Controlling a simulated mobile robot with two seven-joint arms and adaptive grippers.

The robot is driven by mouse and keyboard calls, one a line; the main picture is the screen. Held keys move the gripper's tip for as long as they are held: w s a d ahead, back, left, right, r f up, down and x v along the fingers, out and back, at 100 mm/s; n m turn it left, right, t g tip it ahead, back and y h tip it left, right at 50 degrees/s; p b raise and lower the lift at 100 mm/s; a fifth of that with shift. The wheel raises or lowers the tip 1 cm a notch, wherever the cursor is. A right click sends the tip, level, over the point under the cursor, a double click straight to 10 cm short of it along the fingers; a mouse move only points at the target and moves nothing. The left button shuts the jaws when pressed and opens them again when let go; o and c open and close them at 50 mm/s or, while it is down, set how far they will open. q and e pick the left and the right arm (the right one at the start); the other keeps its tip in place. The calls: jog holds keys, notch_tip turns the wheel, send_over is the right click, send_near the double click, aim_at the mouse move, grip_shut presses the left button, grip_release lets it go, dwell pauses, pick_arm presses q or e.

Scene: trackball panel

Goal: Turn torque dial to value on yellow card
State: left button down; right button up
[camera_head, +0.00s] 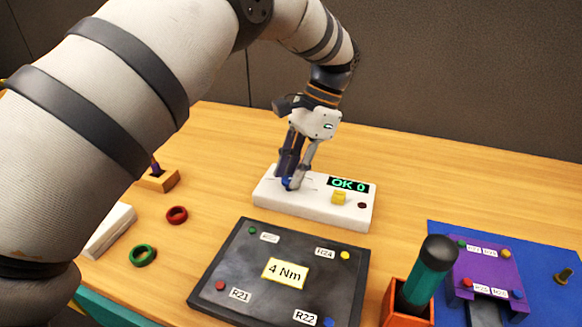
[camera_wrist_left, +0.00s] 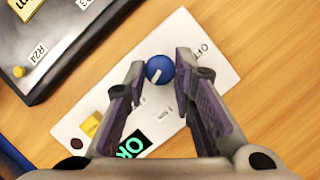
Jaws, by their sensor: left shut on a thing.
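The torque dial is a blue round knob (camera_wrist_left: 159,69) with a white pointer mark, on a white panel (camera_head: 263,196). In the head view the dial (camera_head: 288,184) is mostly hidden by my fingers. My left gripper (camera_head: 292,183) reaches down over it from above. In the left wrist view its two fingers (camera_wrist_left: 161,66) are on either side of the knob, shut on it. The yellow card (camera_head: 285,272) reads "4 Nm" and lies on a dark plate (camera_head: 240,260). My right gripper is not in view.
A yellow button (camera_head: 339,198) sits on the panel. A green-handled tool stands in an orange holder (camera_head: 393,313) at the front. A purple block (camera_head: 487,262) lies on a blue mat (camera_head: 440,236) at right. Red (camera_head: 177,215) and green (camera_head: 143,255) rings lie left. Table behind the panel is clear.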

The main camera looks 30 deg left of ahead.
pick_arm(q)
jog(key=shift+s+f+m+y, duration=0.15)
jog(key=shift+m+y, duration=0.15)
jog(key=shift+m, duration=0.2)
dwell(0.3)
jog(key=c, duration=1.3)
grip_release()
jog(key=shift+c, duration=0.2)
jog(key=v, duration=1.2)
